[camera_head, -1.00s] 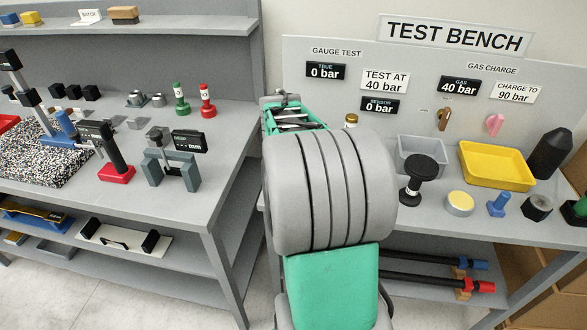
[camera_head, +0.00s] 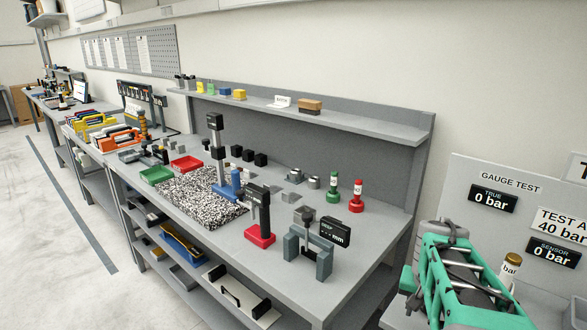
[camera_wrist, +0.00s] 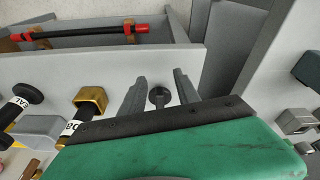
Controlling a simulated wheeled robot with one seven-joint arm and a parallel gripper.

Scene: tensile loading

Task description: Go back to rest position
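My gripper (camera_wrist: 160,78) shows in the wrist view with its two grey fingers apart. A small dark round-headed part (camera_wrist: 160,97) shows between the fingers near their base; I cannot tell whether it is part of my gripper or behind it. No finger visibly presses on anything. In the head view my green and grey arm is folded at the lower right, in front of the test bench (camera_head: 472,168), and my fingers cannot be made out there.
A brass-capped piece (camera_head: 512,262) stands close to my arm; a brass-capped piece also shows left of my fingers (camera_wrist: 90,100). The grey workbench (camera_head: 375,285) holds a red-based gauge (camera_head: 260,236) and several small parts. Open floor (camera_head: 60,240) lies at the left.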

